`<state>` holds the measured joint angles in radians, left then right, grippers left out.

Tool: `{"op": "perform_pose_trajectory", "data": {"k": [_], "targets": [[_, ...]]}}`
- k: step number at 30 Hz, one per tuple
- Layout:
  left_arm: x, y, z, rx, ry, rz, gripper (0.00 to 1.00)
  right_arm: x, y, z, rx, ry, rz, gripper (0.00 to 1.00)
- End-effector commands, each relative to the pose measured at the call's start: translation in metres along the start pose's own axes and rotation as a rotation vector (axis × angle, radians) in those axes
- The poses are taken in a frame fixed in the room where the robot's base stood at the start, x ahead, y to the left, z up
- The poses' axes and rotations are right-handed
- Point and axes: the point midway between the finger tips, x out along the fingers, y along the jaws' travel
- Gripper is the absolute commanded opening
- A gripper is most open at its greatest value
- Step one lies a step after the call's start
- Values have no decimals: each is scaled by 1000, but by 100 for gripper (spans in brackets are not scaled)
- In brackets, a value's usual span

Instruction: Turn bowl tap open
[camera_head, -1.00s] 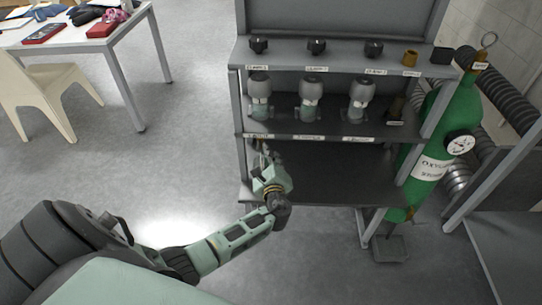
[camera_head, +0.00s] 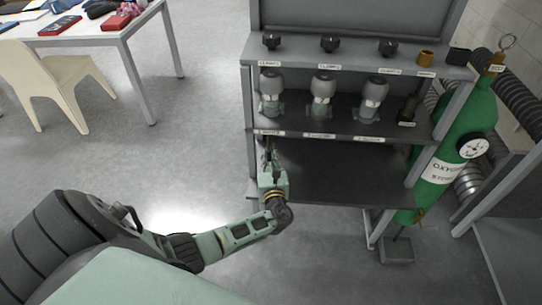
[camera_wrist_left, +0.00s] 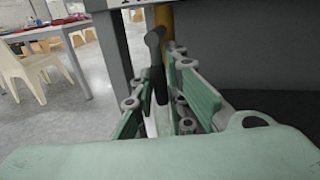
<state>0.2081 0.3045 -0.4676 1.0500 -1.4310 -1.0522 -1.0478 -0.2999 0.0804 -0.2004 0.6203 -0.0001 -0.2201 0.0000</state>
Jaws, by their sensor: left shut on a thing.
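My left gripper (camera_head: 268,163) is at the left end of the grey rack, just below the front edge of its middle shelf. In the left wrist view, a dark tap handle (camera_wrist_left: 154,62) stands upright between the gripper's fingers (camera_wrist_left: 157,100), which are shut on it. I take this handle to be the bowl tap. Its base and how far it is turned are hidden or too small to tell. A yellowish pipe (camera_wrist_left: 164,22) shows just behind the handle. My right gripper is in neither view now.
The rack's middle shelf (camera_head: 345,127) holds three glass-topped fittings (camera_head: 322,90), with black knobs (camera_head: 330,45) above. The lower shelf (camera_head: 350,175) is bare. A green oxygen cylinder (camera_head: 462,130) stands right.

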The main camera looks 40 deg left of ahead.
Motion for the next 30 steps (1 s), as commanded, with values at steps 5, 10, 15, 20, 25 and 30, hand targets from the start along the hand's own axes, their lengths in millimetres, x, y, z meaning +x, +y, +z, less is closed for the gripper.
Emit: {"op": "perform_pose_trajectory", "data": {"k": [5, 10, 15, 20, 25, 30], "targets": [[-2, 3, -4, 34, 0, 0, 0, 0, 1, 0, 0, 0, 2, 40], [-2, 3, -4, 41, -1, 1, 0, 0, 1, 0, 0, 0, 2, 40], [-2, 3, -4, 41, -1, 1, 0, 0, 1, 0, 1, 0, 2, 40], [-2, 3, -4, 39, -1, 1, 18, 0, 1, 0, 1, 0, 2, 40], [-1, 3, -2, 38, -3, 1, 22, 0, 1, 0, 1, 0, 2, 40], [-1, 2, -1, 37, -5, 0, 22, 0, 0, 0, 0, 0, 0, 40]]}}
